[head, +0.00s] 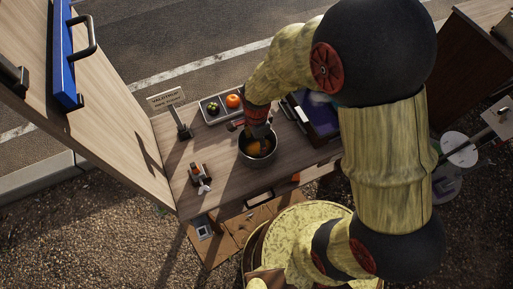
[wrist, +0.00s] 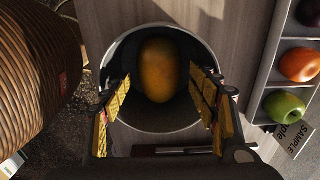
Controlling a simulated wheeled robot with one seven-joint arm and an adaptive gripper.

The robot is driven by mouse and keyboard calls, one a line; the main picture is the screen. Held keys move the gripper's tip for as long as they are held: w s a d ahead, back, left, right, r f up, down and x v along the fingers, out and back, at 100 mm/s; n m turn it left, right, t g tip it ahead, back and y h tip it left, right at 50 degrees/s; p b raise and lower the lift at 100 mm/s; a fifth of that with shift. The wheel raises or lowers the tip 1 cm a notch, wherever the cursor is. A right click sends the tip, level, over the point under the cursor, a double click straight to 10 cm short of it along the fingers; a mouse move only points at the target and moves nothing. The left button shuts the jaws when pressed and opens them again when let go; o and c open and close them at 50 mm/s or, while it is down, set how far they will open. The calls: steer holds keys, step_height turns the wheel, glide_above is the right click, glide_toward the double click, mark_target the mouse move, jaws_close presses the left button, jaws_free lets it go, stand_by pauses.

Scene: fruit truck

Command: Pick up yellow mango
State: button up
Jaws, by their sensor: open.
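A yellow-orange mango (wrist: 159,70) lies inside a round metal pot in the wrist view, its long side running up and down the picture. The pot's rim (wrist: 119,52) rings it, and the pot stands on the wooden counter. In the head view the pot (head: 258,160) is near the counter's middle, and the mango (head: 255,147) shows partly below my gripper. My gripper (wrist: 160,92) is open over the pot, with one yellow-padded finger on each side of the mango's lower part. I cannot tell whether the fingers touch the mango or the pot wall.
A divided tray (head: 215,115) at the counter's back holds an orange fruit (head: 233,101) and a green one (head: 212,107). The wrist view shows a green apple (wrist: 284,106) and a sample card (wrist: 292,136). A dark bin (head: 316,115) stands right of the pot. Small items (head: 199,174) lie left.

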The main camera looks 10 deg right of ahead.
mark_target(257, 145)
step_height(257, 145, down, 4)
steer(key=shift+d+f+b, duration=0.1)
steer(key=shift+f+b, duration=0.15)
steer(key=shift+b, duration=0.4)
steer(key=shift+c, duration=0.9)
steer(key=shift+r, duration=0.1)
steer(key=c, duration=0.4)
